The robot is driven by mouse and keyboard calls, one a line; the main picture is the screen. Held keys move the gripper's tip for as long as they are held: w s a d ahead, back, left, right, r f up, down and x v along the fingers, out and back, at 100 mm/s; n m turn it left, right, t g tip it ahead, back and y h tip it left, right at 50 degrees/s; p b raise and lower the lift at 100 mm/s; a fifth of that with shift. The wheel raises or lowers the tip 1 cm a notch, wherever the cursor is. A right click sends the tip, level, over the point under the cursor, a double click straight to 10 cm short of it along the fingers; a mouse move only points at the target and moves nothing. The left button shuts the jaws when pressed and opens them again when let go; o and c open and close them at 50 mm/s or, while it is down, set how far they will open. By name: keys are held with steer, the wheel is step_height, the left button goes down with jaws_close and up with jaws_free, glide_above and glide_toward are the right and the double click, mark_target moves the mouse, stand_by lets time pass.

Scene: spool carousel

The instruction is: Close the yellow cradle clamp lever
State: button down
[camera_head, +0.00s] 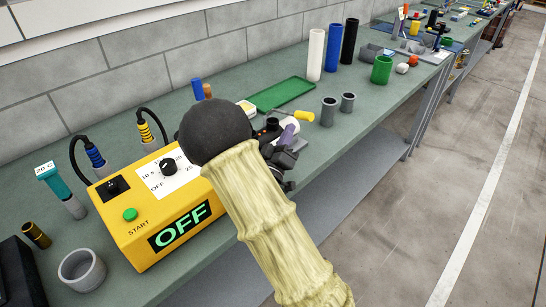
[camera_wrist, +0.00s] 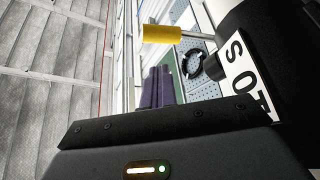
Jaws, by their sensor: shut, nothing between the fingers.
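A yellow cylindrical grip (camera_wrist: 162,33), which I take to be the cradle clamp lever's handle, shows near the top of the wrist view. In the head view a yellow handle (camera_head: 304,116) lies just beyond my gripper, beside a white round part. My gripper (camera_head: 288,134) has purple fingers, shut together and empty. In the wrist view the fingers (camera_wrist: 159,80) point towards the yellow grip, with a small picture gap between them; I cannot tell the true distance. My arm hides much of the cradle in the head view, so the lever's angle is unclear.
A large black cylinder (camera_wrist: 245,40) with a white lettered label stands close at the right of the wrist view. A yellow control box (camera_head: 165,215) reading OFF stands left of my arm. A green tray (camera_head: 283,94) and grey cups (camera_head: 328,111) are behind.

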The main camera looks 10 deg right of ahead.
steer(key=s+a, duration=0.6)
steer(key=s, duration=0.2)
steer(key=shift+s+a+b, duration=0.2)
steer(key=shift+b, duration=0.25)
steer(key=shift+r, duration=0.1)
